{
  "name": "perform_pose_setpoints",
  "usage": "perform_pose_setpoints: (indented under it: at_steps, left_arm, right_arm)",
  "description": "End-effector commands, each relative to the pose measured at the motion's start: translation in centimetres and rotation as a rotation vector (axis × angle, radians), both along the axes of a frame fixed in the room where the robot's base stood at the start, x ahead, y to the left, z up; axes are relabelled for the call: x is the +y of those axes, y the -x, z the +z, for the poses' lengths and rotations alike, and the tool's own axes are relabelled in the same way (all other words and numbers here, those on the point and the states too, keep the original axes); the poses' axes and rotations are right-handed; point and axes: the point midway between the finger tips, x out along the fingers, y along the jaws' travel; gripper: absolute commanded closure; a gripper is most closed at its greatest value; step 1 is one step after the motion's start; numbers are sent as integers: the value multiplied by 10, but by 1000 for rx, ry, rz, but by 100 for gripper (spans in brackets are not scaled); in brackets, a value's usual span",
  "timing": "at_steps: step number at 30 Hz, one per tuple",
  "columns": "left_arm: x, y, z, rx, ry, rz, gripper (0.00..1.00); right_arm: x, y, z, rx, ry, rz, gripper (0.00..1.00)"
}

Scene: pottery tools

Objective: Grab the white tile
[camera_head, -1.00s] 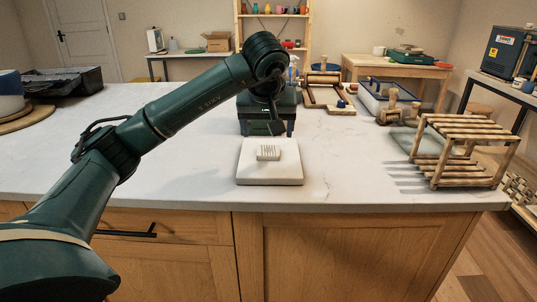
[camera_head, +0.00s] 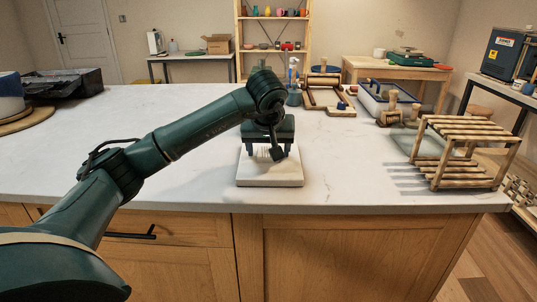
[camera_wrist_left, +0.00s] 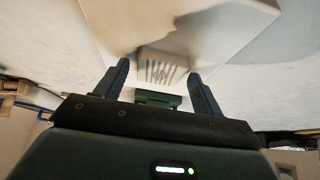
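The small white tile with dark grooves (camera_wrist_left: 160,66) sits on a thick pale square slab (camera_head: 270,180) on the counter. In the left wrist view the slab (camera_wrist_left: 215,15) lies around and beyond the tile. My left gripper (camera_head: 268,152) is over the slab, pointing down, and hides the tile in the head view. In the left wrist view my left gripper (camera_wrist_left: 159,70) is open, with one finger on each side of the tile and a gap on both sides. My right gripper is in no view.
A wooden slatted rack (camera_head: 462,152) stands at the right end of the white counter (camera_head: 345,180). Wooden tools and a tray (camera_head: 385,97) lie at the back right. A black tray (camera_head: 65,82) is at the back left. The counter beside the slab is clear.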

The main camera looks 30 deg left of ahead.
Motion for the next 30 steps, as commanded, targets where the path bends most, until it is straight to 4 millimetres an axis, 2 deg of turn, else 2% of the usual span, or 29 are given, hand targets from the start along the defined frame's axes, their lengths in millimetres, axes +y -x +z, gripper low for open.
perform_pose_setpoints:
  at_steps: [2, 16, 23, 26, 30]
  left_arm:
    - [0, 0, 0, 0, 0, 0, 38]
    - [0, 0, 1, -1, 0, 1, 77]
    - [0, 0, 5, -2, 0, 0, 78]
    - [0, 0, 18, -4, 1, 1, 78]
    - [0, -1, 47, -6, 1, 1, 78]
  right_arm:
    - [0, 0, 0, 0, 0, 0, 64]
    - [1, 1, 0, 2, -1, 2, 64]
    - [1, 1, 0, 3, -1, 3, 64]
    - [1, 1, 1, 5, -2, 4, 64]
    - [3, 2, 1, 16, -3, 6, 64]
